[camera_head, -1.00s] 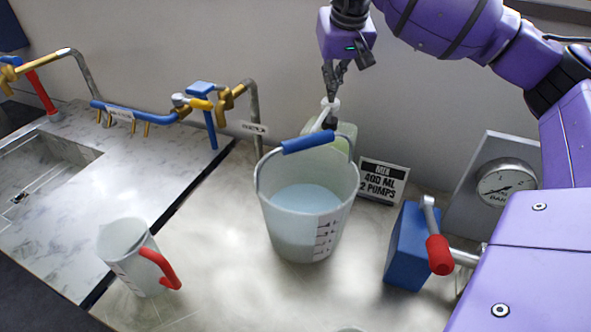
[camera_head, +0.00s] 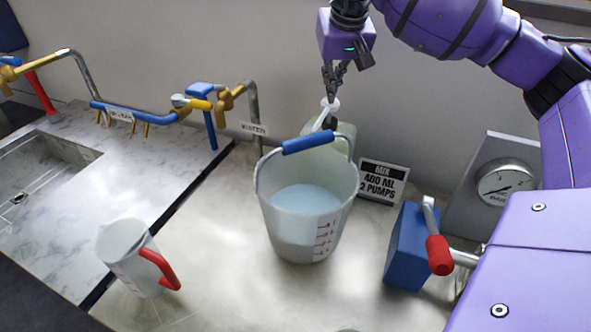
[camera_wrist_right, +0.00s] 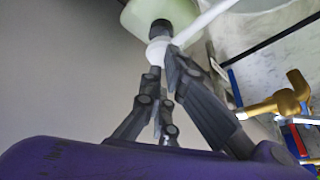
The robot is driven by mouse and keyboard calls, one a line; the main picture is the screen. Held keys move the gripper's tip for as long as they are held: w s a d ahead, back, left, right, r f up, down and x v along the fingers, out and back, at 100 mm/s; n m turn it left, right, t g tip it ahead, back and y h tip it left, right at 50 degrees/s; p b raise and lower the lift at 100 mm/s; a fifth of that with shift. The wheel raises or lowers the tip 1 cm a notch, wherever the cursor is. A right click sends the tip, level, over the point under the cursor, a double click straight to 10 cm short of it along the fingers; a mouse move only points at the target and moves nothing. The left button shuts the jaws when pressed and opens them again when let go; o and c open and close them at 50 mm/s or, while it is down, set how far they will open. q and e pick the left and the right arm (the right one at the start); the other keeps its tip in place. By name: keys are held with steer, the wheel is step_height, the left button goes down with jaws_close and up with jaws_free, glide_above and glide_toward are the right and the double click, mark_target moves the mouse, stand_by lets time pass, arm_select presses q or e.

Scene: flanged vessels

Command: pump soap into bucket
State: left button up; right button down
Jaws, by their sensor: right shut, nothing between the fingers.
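A translucent bucket (camera_head: 283,225) with a blue handle grip stands on the counter and holds pale blue liquid. Behind it is a pale green soap bottle (camera_head: 341,141), partly hidden by the bucket. Its white pump (camera_head: 329,106) has a spout that slants down to the left toward the bucket's rim. My right gripper (camera_head: 331,92) is shut and empty, pointing down at the pump head. In the right wrist view the fingertips (camera_wrist_right: 164,60) are at the white pump head (camera_wrist_right: 158,48); I cannot tell whether they press it. My left gripper is not in view.
A sign (camera_head: 383,181) reads mix, 400 ml, 2 pumps. A blue box with a red-handled lever (camera_head: 438,254) and a gauge (camera_head: 505,187) stand at right. A jug (camera_head: 125,258) with a red handle stands front left. Taps and pipes (camera_head: 205,103) line the back left.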

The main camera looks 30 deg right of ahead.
steer(key=shift+f, duration=0.1)
stand_by(0.3)
